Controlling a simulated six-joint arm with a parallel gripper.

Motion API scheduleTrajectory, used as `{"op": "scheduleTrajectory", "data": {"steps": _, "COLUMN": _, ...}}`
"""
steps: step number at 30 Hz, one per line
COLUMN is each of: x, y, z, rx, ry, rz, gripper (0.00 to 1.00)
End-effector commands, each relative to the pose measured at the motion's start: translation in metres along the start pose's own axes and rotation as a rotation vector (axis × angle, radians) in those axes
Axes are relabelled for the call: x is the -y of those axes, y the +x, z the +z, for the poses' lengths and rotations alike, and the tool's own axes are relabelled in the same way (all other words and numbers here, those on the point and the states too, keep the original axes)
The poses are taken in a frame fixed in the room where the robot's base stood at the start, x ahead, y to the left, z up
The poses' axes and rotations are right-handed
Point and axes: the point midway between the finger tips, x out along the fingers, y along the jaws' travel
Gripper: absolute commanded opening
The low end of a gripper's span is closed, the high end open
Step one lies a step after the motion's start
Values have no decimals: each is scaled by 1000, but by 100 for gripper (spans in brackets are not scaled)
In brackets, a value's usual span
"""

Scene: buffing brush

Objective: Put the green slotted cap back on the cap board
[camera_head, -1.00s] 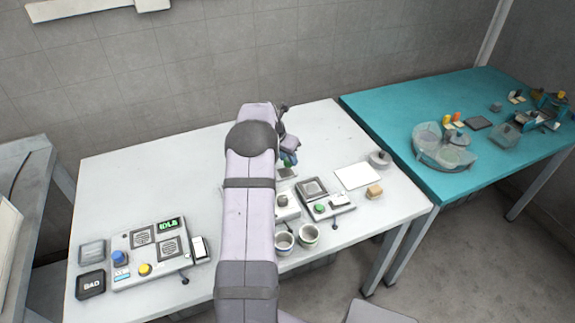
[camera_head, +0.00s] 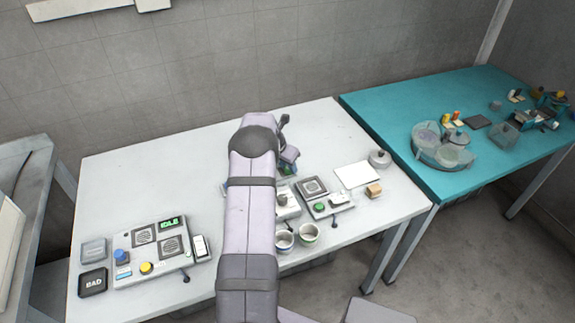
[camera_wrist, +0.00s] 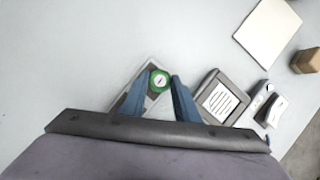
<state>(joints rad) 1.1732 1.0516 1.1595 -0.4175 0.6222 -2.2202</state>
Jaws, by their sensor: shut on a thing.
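The green slotted cap (camera_wrist: 159,80) shows in the wrist view as a green ring with a pale, slotted middle. My gripper (camera_wrist: 162,74) has one blue finger on each side of it and is shut on it. A light-edged grey board (camera_wrist: 127,97) lies below the cap and is partly covered by the fingers. I cannot tell whether the cap touches this board or whether it is the cap board. In the head view, my arm hides much of this area, and only a bit of green shows by my gripper (camera_head: 284,170).
Right of my gripper stands a grilled device (camera_head: 312,187) with a green button. Two cups (camera_head: 309,234) stand near the front edge. A white sheet (camera_head: 357,174), a wooden block (camera_head: 374,190) and a lidded pot (camera_head: 380,158) lie farther right. The table's back left is clear.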

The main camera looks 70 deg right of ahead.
Motion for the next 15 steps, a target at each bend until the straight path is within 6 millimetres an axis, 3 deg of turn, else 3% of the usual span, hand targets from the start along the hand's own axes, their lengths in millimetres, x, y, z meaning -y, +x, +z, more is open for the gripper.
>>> {"op": "scheduleTrajectory", "data": {"steps": 1, "x": 0, "y": 1, "z": 0, "rx": 0, "ry": 0, "rz": 0, "gripper": 32}}
{"op": "scheduleTrajectory", "data": {"steps": 3, "x": 0, "y": 1, "z": 0, "rx": 0, "ry": 0, "rz": 0, "gripper": 47}}
{"op": "scheduleTrajectory", "data": {"steps": 15, "x": 0, "y": -4, "z": 2, "rx": 1, "ry": 0, "rz": 0, "gripper": 47}}
